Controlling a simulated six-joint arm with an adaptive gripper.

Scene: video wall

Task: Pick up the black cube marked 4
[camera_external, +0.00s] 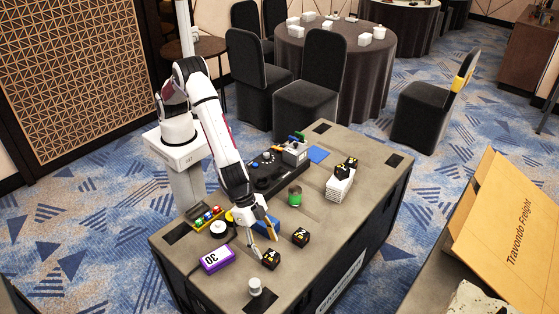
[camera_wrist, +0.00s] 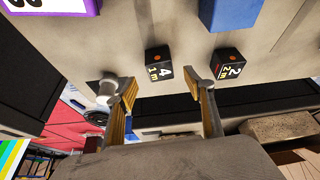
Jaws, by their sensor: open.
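The black cube marked 4 (camera_wrist: 159,67) shows in the wrist view, just beyond the gap between my fingertips. In the external view it is the black cube (camera_external: 271,259) near the table's front edge, just below my gripper (camera_external: 263,243). In the wrist view my gripper (camera_wrist: 160,85) is open, with a finger on each side of the gap and nothing between them. A second black cube, marked 2 (camera_wrist: 228,65), lies to the right, beyond the right finger; it also shows in the external view (camera_external: 301,237).
A purple box marked 30 (camera_external: 216,259) lies left of the cubes, and a white cylinder (camera_external: 255,287) stands in front. A blue block (camera_external: 266,223) is behind my gripper. More black cubes (camera_external: 342,172) sit on a white stack (camera_external: 339,189). The table is clear right of cube 2.

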